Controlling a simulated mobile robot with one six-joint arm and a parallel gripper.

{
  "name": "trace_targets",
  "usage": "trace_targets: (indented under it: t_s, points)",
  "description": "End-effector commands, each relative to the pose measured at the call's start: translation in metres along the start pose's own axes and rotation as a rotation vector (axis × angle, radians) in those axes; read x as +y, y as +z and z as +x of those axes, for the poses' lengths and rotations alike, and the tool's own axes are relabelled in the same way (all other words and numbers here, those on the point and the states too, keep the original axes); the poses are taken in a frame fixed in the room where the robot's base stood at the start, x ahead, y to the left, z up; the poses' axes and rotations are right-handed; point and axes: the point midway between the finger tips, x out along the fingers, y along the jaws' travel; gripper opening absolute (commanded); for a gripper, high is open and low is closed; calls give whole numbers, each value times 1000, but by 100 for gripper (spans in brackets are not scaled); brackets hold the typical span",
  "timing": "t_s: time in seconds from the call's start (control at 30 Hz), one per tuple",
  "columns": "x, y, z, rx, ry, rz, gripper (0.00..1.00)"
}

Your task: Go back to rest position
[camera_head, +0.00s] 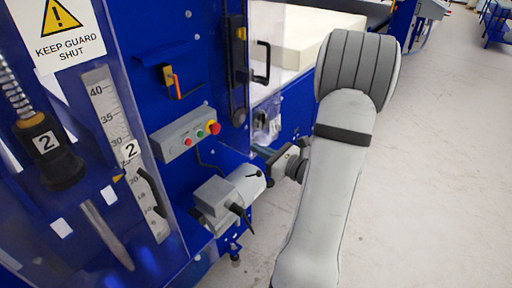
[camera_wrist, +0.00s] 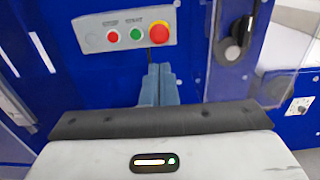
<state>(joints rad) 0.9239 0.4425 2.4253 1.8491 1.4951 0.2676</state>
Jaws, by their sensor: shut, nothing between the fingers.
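My gripper (camera_head: 264,152) is in front of the blue machine, to the right of the grey control box (camera_head: 185,134) with red and green buttons. In the wrist view my gripper (camera_wrist: 158,70) shows as two blue-grey fingers close together, with nothing between them. The fingers point at the blue panel just below the control box (camera_wrist: 124,32). My arm hides part of the machine's right side and the floor in the head view.
A cream foam block (camera_head: 312,36) lies behind. The pale floor (camera_head: 445,170) on the right is clear.

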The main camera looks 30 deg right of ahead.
Motion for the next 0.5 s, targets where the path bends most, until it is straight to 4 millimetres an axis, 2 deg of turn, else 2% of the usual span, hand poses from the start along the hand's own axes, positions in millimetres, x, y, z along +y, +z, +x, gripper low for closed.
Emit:
trace_targets:
  t_s: [0.23, 0.3, 0.37, 0.47, 0.5]
  points:
    - [1, 0, 0, 1, 3, -2, 0]
    - [8, 3, 4, 10, 33, -18, 0]
    - [25, 7, 11, 28, 97, -52, 0]
    - [75, 16, 25, 87, 291, -166, 0]
    - [101, 20, 28, 118, 393, -231, 0]
